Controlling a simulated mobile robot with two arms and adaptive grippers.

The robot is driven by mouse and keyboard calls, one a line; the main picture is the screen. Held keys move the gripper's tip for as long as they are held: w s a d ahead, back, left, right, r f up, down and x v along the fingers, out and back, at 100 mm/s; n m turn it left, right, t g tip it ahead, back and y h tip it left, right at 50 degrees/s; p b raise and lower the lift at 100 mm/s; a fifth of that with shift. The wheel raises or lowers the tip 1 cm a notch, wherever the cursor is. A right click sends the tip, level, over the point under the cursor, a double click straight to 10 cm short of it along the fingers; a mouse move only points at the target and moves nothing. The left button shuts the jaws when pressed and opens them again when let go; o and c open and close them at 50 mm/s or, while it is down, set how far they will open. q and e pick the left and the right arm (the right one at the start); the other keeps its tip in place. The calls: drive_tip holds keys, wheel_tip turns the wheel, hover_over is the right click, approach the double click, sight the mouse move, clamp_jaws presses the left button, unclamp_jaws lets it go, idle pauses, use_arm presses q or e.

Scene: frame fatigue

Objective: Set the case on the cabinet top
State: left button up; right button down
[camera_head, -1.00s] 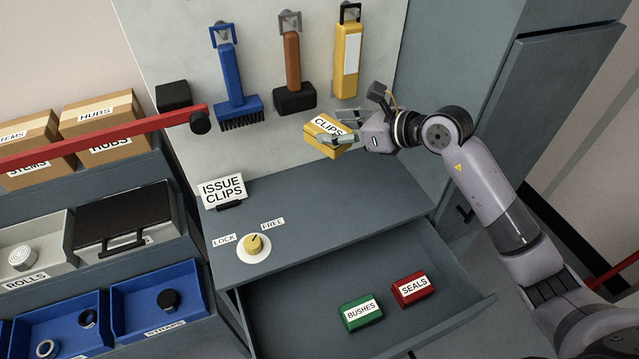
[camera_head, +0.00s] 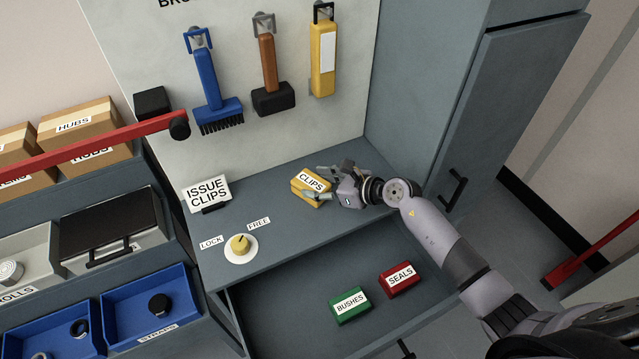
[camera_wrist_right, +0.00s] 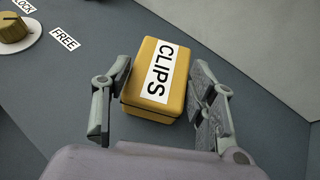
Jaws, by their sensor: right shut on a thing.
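The yellow case (camera_head: 305,192) labelled CLIPS is at the cabinet top (camera_head: 275,215), near its back right part. My right gripper (camera_head: 320,184) is shut on the case from the right, with one finger on each side. In the right wrist view the case (camera_wrist_right: 160,82) lies between the two fingers, label up and level. The case rests on the top or hovers just above it; I cannot tell which. My left gripper is not in view.
The open drawer (camera_head: 290,305) below holds a green BUSHES case (camera_head: 350,304) and a red SEALS case (camera_head: 397,279). A yellow knob (camera_head: 240,244) and the ISSUE CLIPS sign (camera_head: 207,193) stand on the left of the top. Tools hang behind.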

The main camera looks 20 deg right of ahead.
drive_tip(key=shift+f, duration=0.15)
drive_tip(key=c, duration=0.6)
unclamp_jaws()
drive_tip(key=shift+c, duration=0.2)
drive_tip(key=shift+r, duration=0.2)
drive_tip(key=shift+s+d, duration=0.25)
drive_tip(key=shift+d, duration=0.05)
drive_tip(key=b+v, duration=0.2)
drive_tip(key=v, duration=0.9)
drive_tip(key=shift+r, duration=0.2)
